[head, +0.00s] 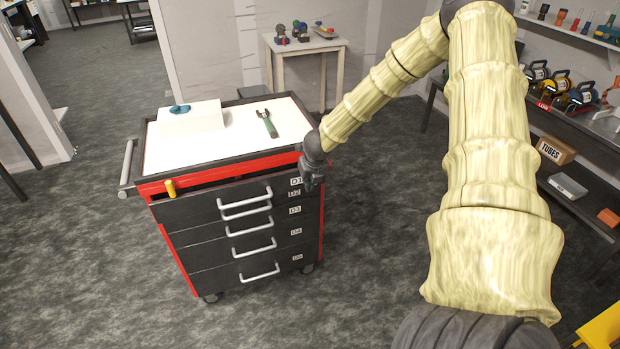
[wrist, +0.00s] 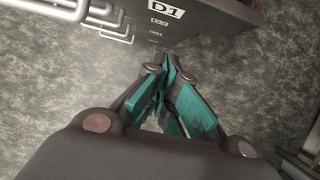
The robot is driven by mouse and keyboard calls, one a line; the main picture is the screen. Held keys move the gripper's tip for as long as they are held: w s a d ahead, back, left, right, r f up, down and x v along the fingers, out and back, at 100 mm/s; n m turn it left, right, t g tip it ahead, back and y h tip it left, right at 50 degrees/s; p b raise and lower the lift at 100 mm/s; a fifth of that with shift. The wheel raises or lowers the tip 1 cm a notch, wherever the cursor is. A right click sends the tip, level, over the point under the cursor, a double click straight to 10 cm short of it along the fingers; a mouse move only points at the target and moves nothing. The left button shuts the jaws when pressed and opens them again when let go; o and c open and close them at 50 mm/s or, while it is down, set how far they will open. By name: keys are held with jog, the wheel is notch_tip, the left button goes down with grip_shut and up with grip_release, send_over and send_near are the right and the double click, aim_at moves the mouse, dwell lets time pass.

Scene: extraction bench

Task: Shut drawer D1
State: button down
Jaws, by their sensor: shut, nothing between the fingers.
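Drawer D1 (head: 194,212) is the top dark drawer of a red and black tool cart. It stands out in front of the drawers below, with a dark gap above its front. Its pale bar handle (head: 245,201) is on the front, and its label is at the right end. My gripper (head: 311,184) is shut and empty at the right end of D1's front. In the wrist view, the closed teal-padded fingers (wrist: 165,75) point towards the D1 front (wrist: 205,14). I cannot tell whether they touch it.
Drawers D2 to D5 sit below, with D5 (head: 215,279) lowest. A shelf bench stands at the right. The floor (head: 110,270) left of the cart is clear.

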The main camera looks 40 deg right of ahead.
jog(key=shift+d+v, duration=0.25)
jog(key=shift+v, duration=1.4)
jog(key=m+t+y+b, duration=0.9)
jog(key=t+b, duration=0.3)
jog(key=b, duration=1.5)
send_near(271, 187)
jog(key=shift+a, duration=1.8)
jog(key=shift+w+d+b, duration=0.25)
jog(key=shift+w+b, duration=0.05)
jog(key=shift+w, duration=0.4)
jog(key=shift+w+d+b, duration=0.25)
jog(key=shift+w+b, duration=0.05)
jog(key=shift+w, duration=0.35)
jog(key=shift+w+d+b, duration=0.25)
jog(key=shift+w+b, duration=0.05)
jog(key=shift+w, duration=0.4)
